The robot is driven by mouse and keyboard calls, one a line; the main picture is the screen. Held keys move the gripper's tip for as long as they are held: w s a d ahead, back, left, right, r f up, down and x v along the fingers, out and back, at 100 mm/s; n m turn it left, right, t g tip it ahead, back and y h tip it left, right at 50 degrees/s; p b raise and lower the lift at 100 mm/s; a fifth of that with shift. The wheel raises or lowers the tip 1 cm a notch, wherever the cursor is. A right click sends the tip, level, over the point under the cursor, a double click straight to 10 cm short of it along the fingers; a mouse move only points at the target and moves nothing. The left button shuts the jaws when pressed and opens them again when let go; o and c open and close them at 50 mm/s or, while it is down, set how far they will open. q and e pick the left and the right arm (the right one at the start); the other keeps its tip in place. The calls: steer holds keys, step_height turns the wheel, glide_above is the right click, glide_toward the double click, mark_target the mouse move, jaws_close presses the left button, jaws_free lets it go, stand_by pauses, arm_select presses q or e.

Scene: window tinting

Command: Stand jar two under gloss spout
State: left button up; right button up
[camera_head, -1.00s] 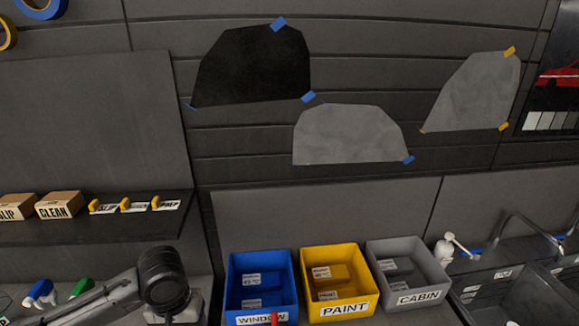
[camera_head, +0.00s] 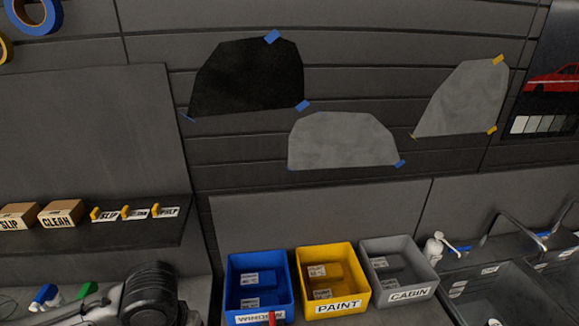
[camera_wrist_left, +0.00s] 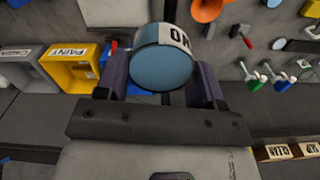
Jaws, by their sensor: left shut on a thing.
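In the left wrist view my left gripper (camera_wrist_left: 162,82) is shut on a round jar (camera_wrist_left: 162,66), one finger on each side. The jar has a blue end face toward the camera and a white label with dark letters, upside down and partly cut off, which seem to end in "WO". In the head view only part of my left arm shows at the lower left; its gripper and the jar are out of that picture. My right gripper is in neither view. I cannot make out a gloss spout.
Blue window (camera_head: 232,285), yellow paint (camera_head: 360,270) and grey cabin (camera_head: 428,262) bins stand along the wall. A shelf (camera_head: 130,236) holds boxes and tags. Spray bottles (camera_wrist_left: 283,80) and an orange flared thing (camera_wrist_left: 208,10) show in the wrist view. Sinks (camera_head: 510,300) are at right.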

arm_select(q)
steer(key=s+r+p, duration=0.4)
steer(key=r+p, duration=0.2)
steer(key=shift+s+a, duration=0.3)
steer(key=shift+s, duration=0.05)
